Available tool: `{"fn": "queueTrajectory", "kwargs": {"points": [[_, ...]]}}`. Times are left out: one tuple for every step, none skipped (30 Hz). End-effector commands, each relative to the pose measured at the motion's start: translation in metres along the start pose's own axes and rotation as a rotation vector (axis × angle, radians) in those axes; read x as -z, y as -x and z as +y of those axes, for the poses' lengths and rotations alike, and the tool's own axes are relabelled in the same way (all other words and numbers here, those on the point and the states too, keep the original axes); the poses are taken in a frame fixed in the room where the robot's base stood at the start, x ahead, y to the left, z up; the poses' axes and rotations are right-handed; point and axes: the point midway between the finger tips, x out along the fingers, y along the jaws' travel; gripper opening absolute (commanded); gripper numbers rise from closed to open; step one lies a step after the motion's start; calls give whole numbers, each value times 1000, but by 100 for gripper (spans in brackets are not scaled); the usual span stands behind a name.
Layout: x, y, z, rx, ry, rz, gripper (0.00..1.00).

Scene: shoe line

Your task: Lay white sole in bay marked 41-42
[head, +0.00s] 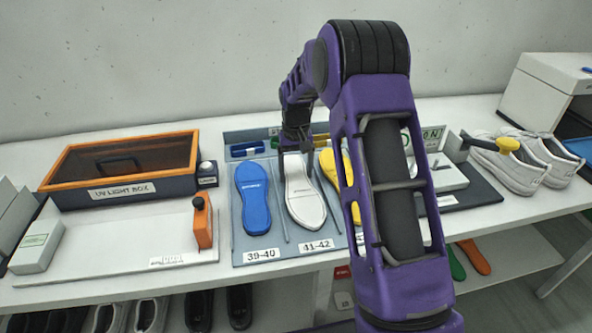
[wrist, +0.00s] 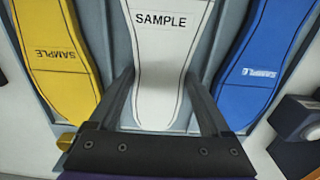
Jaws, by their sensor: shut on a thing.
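The white sole (head: 303,200) is over the middle bay of the blue-grey tray (head: 283,236), in line with the 41-42 label (head: 317,246). It points along the bay, between the blue and yellow soles. My gripper (head: 296,150) is shut on its far, narrow end. In the wrist view, the two fingers stand on either side of the white sole (wrist: 162,50), which shows the word SAMPLE. I cannot tell whether its whole underside touches the bay floor.
A blue sole (head: 254,200) lies in the 39-40 bay to the left, and a yellow sole (head: 338,178) lies to the right, partly behind my arm. A UV light box (head: 122,188) stands left. White shoes (head: 510,165) stand right.

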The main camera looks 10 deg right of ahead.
Motion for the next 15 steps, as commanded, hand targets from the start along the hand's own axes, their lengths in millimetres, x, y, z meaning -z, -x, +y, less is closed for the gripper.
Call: {"fn": "queueTrajectory", "kwargs": {"points": [[0,0,0,0,0,1,10],[0,1,0,0,0,1,10],[0,1,0,0,0,0,85],[0,1,0,0,0,0,90],[0,1,0,0,0,0,96],[0,1,0,0,0,0,100],[0,1,0,0,0,0,100],[0,1,0,0,0,0,100],[0,0,0,0,0,0,100],[0,0,0,0,0,0,100],[0,0,0,0,0,-1,100],[0,0,0,0,0,-1,100],[0,1,0,0,0,-1,100],[0,2,0,0,0,0,100],[0,4,0,0,0,0,100]]}}
